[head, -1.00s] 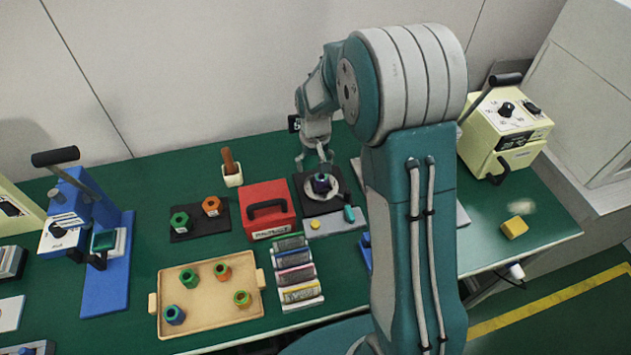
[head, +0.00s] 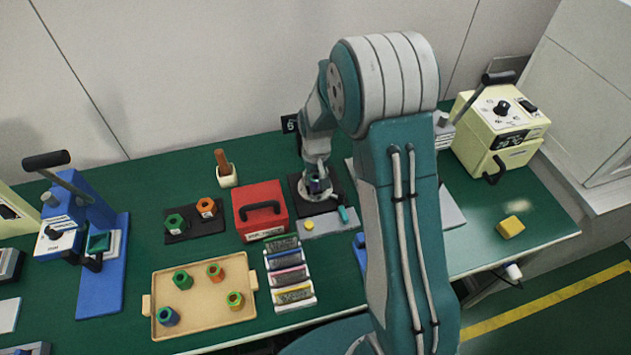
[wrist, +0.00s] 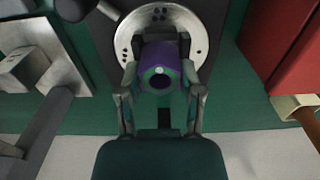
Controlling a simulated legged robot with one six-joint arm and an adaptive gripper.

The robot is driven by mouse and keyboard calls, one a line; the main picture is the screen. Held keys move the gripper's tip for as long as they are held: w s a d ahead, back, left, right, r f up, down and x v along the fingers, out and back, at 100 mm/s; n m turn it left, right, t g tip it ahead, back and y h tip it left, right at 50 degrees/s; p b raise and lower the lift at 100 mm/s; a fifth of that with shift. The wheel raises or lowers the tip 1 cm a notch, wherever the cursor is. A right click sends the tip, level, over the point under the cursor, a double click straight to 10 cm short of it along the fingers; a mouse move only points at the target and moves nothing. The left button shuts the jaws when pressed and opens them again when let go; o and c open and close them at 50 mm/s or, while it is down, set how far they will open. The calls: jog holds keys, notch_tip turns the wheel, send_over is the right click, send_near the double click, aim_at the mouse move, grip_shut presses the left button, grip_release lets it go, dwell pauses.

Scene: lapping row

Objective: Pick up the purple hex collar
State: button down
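In the head view the collar (head: 317,186) is partly hidden by my gripper (head: 317,178), which is lowered over the plate. In the wrist view my gripper (wrist: 160,72) has one finger on each side of the collar, very close to it. I cannot tell whether the fingers press on it.
A red box (head: 246,220) stands left of the plate, with a wooden-handled brush (head: 223,165) behind. A tan tray (head: 247,314) holds several coloured collars. A black mat (head: 193,228) carries green and orange collars. A blue press (head: 95,260) stands left.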

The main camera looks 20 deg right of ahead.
jog(key=shift+a, duration=0.1)
jog(key=shift+r, duration=0.25)
jog(key=r, duration=0.3)
jog(key=shift+s+r, duration=0.15)
jog(key=shift+s, duration=0.1)
jog(key=s+a+r, duration=0.2)
jog(key=s+r, duration=0.2)
jog(key=s, duration=0.2)
jog(key=s+a+r, duration=0.2)
jog(key=s+r, duration=0.3)
jog(key=s, duration=0.2)
jog(key=shift+a, duration=0.3)
jog(key=shift+d, duration=0.1)
